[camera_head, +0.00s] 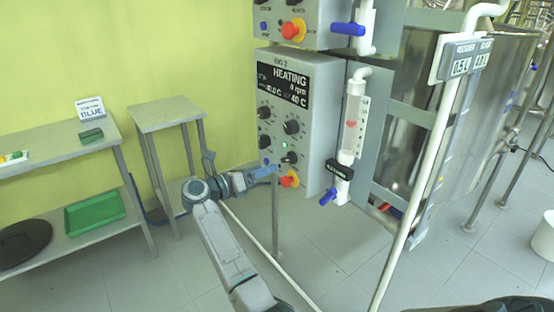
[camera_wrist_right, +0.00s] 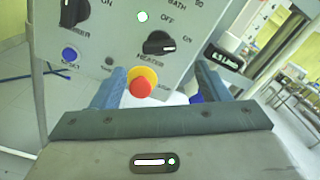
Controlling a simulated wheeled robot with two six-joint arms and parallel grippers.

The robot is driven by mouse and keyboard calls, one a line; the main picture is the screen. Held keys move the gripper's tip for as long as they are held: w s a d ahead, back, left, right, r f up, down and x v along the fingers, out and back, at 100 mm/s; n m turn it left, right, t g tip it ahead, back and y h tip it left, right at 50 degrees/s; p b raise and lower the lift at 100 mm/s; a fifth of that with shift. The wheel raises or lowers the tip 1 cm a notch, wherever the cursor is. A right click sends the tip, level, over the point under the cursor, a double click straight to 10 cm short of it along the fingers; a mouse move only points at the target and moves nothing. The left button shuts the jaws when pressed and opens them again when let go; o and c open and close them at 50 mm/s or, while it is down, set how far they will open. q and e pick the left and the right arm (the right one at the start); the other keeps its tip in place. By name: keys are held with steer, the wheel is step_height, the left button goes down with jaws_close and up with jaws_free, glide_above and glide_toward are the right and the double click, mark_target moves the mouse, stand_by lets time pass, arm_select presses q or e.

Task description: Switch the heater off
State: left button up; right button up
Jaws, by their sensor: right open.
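The heater knob is a black rotary knob (camera_head: 289,158) low on the grey control box (camera_head: 325,95), whose display (camera_head: 284,86) reads HEATING. In the right wrist view the same knob (camera_wrist_right: 158,43) sits below the word OFF. A lit lamp (camera_head: 284,145) is above it; the exact knob setting is hard to read. My right gripper (camera_head: 272,172) is in front of the lower panel, close to it. In the wrist view its open fingers (camera_wrist_right: 160,86) are empty, below the knob and either side of the red emergency button (camera_wrist_right: 140,88). My left gripper is not in view.
The red and yellow emergency button (camera_head: 289,180) is just under the knob. A blue reset button (camera_wrist_right: 70,54) is to the left. A valve pipe (camera_head: 350,140) with blue handles stands right of the box. A small grey table (camera_head: 165,115) stands to the left.

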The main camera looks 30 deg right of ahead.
mark_target(285, 160)
steer(key=d, duration=0.2)
steer(key=d+p, duration=0.1)
steer(key=d, duration=0.5)
steer(key=shift+w+d, duration=0.15)
steer(key=shift+w, duration=0.2)
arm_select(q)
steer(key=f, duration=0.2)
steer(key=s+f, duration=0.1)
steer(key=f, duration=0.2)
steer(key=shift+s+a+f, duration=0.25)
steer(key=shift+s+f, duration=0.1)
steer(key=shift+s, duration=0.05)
arm_select(e)
steer(key=c, duration=1)
